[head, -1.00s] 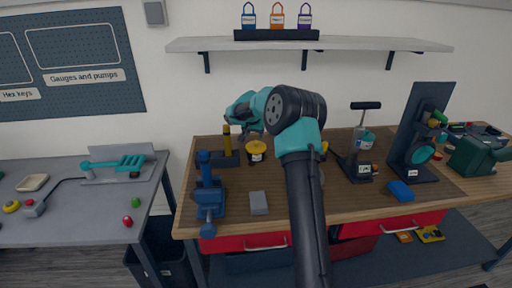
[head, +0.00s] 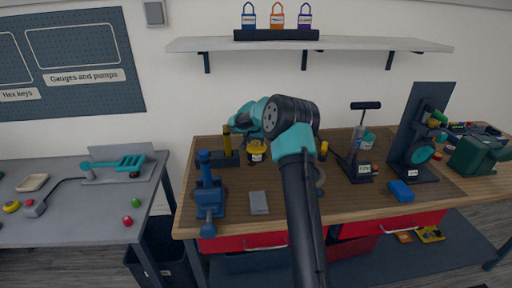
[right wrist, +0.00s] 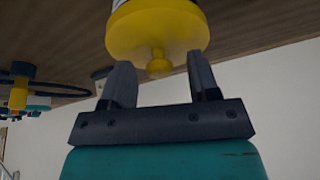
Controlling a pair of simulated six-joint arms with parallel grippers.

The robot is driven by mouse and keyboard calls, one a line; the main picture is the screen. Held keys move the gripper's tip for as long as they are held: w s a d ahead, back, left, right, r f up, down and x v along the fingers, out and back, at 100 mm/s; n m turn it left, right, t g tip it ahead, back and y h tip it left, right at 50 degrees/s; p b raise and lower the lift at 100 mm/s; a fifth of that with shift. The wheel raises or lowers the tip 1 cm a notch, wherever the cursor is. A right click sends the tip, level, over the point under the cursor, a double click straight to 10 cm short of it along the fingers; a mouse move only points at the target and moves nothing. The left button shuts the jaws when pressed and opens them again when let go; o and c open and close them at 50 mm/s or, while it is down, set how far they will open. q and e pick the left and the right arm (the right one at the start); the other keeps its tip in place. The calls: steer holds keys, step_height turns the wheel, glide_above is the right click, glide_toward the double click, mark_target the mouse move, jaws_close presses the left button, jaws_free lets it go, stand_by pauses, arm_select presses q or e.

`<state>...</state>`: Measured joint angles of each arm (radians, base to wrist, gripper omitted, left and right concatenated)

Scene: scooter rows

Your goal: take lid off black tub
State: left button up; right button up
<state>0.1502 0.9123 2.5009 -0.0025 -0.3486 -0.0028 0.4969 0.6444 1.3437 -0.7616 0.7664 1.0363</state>
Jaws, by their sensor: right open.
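The black tub (head: 257,158) stands on the wooden bench with its yellow lid (head: 257,148) on top. In the right wrist view, the lid (right wrist: 157,32) fills the top middle, with its small knob (right wrist: 159,64) pointing at my gripper; only a sliver of the tub shows behind it. My right gripper (right wrist: 160,72) is open and empty, with its fingers on either side of the knob and apart from it. In the head view, my right gripper (head: 254,138) is just above the tub, partly hidden by my arm. My left gripper is not in view.
A dark block with a yellow-topped post (head: 227,145) stands close left of the tub. A blue vise-like tool (head: 209,190) and a grey block (head: 258,203) are in front. A pump stand (head: 361,150) stands to the right. The shelf (head: 310,44) hangs above.

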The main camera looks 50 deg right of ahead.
mark_target(256, 142)
steer(key=c, duration=1)
steer(key=shift+r, duration=1.6)
steer(key=shift+s+a+r, duration=0.1)
steer(key=shift+r, duration=0.15)
steer(key=s+a, duration=0.3)
steer(key=a, duration=0.1)
steer(key=s+a+r, duration=0.1)
steer(key=s+a, duration=0.6)
steer(key=shift+s+a+r, duration=0.2)
steer(key=shift+a, duration=0.2)
